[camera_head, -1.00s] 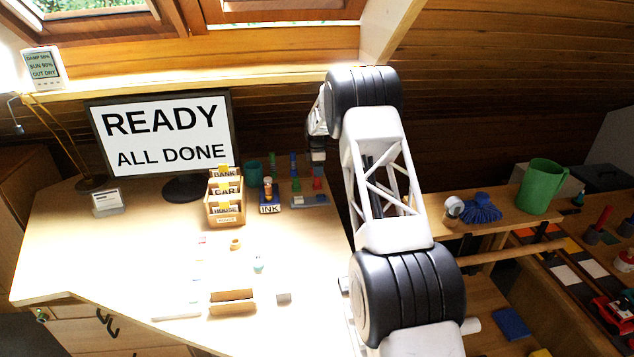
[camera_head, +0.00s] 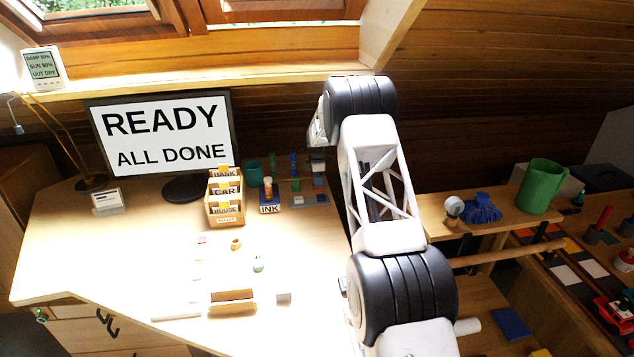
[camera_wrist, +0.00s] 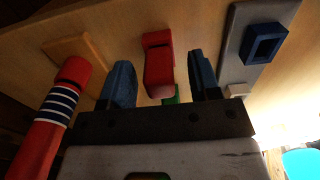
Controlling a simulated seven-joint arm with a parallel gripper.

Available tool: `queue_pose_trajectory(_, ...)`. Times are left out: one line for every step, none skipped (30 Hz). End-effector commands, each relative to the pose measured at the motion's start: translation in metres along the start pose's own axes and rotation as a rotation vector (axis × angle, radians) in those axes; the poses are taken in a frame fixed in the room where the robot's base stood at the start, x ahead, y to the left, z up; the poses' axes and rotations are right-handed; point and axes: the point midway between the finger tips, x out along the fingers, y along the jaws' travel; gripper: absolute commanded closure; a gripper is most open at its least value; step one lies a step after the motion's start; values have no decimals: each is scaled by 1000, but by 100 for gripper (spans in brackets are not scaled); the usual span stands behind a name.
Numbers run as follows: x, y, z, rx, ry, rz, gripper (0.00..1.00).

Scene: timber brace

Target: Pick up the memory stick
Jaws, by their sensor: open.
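A small red block with a green part (camera_wrist: 170,97), which I take to be the memory stick (camera_wrist: 158,66), shows in the wrist view. It lies between the two blue-padded fingers of my gripper (camera_wrist: 161,72), with a gap on each side. My gripper is open and holds nothing. In the head view my gripper (camera_head: 317,167) is low over the back right of the desk, beside a small grey tray (camera_head: 300,202). The arm and gripper hide part of that area, and I cannot make out the stick there.
In the wrist view a red cylinder with blue and white stripes (camera_wrist: 45,118) stands close left of the fingers. A grey plate with a blue square socket (camera_wrist: 265,43) is at right. In the head view the ink box (camera_head: 269,204) and card holder (camera_head: 225,208) stand left of the gripper.

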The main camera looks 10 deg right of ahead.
Motion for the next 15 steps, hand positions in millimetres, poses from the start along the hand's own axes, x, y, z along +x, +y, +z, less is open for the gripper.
queue_pose_trajectory(4, 0, 0, 0, 0, 0, 43)
queue_pose_trajectory(5, 0, 0, 0, 0, 0, 43)
queue_pose_trajectory(7, 0, 0, 0, 0, 0, 43)
queue_pose_trajectory(7, 0, 0, 0, 0, 0, 43)
queue_pose_trajectory(8, 0, 0, 0, 0, 1, 43)
queue_pose_trajectory(8, 0, 0, 0, 0, 1, 43)
queue_pose_trajectory(8, 0, 0, 0, 0, 1, 43)
queue_pose_trajectory(8, 0, 0, 0, 0, 1, 43)
queue_pose_trajectory(8, 0, 0, 0, 0, 1, 43)
queue_pose_trajectory(8, 0, 0, 0, 0, 1, 43)
queue_pose_trajectory(8, 0, 0, 0, 0, 1, 43)
queue_pose_trajectory(8, 0, 0, 0, 0, 1, 43)
queue_pose_trajectory(8, 0, 0, 0, 0, 1, 43)
queue_pose_trajectory(8, 0, 0, 0, 0, 1, 43)
queue_pose_trajectory(8, 0, 0, 0, 0, 1, 43)
